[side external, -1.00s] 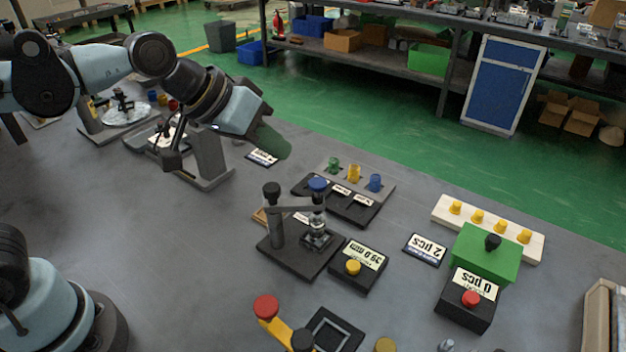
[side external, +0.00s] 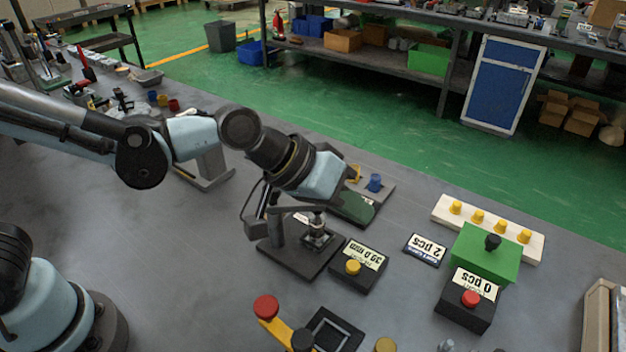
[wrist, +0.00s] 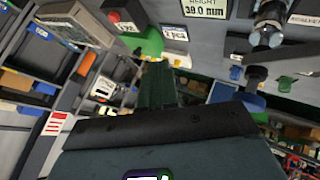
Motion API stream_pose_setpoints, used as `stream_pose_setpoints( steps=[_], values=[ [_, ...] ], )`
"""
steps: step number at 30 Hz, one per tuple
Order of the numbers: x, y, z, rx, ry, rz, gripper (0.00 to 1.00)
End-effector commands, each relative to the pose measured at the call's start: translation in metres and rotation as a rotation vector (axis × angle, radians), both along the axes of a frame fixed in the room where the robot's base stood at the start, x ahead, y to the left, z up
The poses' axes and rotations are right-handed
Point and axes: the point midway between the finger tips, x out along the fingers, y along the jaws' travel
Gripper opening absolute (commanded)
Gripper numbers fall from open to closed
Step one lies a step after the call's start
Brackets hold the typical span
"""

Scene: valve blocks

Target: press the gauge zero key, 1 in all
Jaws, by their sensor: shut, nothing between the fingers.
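The gauge box (side external: 359,275) is a black block with a yellow key (side external: 352,267) on top and a display that appears upside down. In the wrist view the display (wrist: 205,8) reads 39.0 mm at the top edge; the yellow key is out of that view. The gauge stand (side external: 283,256), with its black post and plunger, stands just left of the box. My gripper (side external: 357,210) is shut and empty, above and behind the gauge box, apart from the key. Its dark green fingers also show in the wrist view (wrist: 157,88).
A green block with a black knob (side external: 492,242) and a counter box with a red button (side external: 470,298) stand to the right. A white board (side external: 443,217) holds several yellow pegs. A red-knobbed yellow lever (side external: 266,307) is at the front. Table between gauge and counter is mostly clear.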

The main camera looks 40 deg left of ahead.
Motion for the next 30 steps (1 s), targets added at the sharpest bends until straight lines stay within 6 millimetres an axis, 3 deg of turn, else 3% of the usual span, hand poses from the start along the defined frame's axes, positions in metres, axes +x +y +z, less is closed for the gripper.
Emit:
stream_pose_setpoints(
  steps=[8,21,30],
  values=[
    [0.0,0.0,-0.006,0.0,0.0,0.0,0.0],
    [0.0,0.0,-0.061,0.0,0.0,0.0,0.0],
    [0.0,0.0,-0.084,0.0,0.0,0.0,0.0]
  ],
)
